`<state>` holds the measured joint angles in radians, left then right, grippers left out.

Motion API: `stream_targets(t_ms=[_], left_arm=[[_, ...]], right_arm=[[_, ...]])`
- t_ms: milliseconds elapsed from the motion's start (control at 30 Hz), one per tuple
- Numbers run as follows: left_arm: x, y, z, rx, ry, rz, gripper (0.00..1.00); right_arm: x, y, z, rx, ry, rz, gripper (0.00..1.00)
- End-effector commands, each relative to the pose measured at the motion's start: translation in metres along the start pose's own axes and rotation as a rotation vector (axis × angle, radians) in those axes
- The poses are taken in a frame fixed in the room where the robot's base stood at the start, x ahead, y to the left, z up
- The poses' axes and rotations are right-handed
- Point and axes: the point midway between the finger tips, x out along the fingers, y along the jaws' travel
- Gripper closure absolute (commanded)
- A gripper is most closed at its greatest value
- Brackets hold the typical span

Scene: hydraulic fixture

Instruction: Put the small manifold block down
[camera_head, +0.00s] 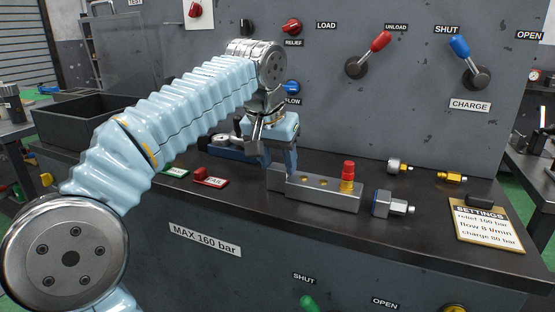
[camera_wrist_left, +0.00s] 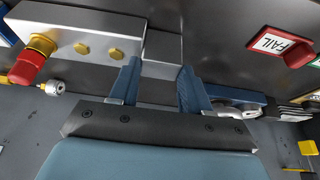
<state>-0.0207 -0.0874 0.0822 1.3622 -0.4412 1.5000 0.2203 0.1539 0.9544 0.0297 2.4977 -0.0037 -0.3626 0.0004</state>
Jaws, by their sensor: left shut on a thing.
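The small manifold block (camera_head: 274,178) is a plain grey metal block at the left end of a longer grey block. It also shows between the fingers in the left wrist view (camera_wrist_left: 162,57). My left gripper (camera_head: 280,163) points down and is shut on the small block; its fingers partly hide it in the head view. The longer block (camera_head: 318,192) lies on the dark bench top, with brass ports and a red-capped brass fitting (camera_head: 347,175) at its right end. The small block looks very close to it; I cannot tell if they touch. My right gripper is not in view.
A hex-ended fitting (camera_head: 383,204) lies right of the long block, with smaller fittings (camera_head: 451,177) behind. A red FAIL tray (camera_head: 217,182) lies to the left. A SETTINGS plate (camera_head: 487,228) is at the right. The upright panel with levers (camera_head: 370,55) stands behind.

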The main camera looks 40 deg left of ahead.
Motion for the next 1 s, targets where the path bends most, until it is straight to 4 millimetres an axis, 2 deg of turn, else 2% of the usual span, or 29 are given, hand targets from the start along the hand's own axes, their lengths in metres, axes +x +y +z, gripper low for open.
stream_targets(t_ms=[33,67,200,467,567,667,1000], left_arm=[[0.002,0.0,0.001,-0.001,0.001,0.001,1.0],[0.002,0.0,0.001,0.0,0.0,0.0,0.48],[0.001,0.0,0.001,0.0,0.0,0.0,0.27],[0.001,0.0,0.0,0.0,0.0,0.0,0.27],[-0.006,0.0,-0.001,0.0,0.001,0.0,0.27],[-0.022,0.001,-0.002,0.0,0.003,0.001,0.27],[-0.099,0.001,-0.002,0.0,0.003,0.002,0.27]], right_arm=[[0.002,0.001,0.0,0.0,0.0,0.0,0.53],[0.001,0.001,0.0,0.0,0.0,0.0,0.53],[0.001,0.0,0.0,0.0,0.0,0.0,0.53],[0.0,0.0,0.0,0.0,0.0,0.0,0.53],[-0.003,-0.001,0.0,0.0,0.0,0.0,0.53],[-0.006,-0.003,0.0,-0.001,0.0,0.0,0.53],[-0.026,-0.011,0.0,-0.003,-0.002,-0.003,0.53]])
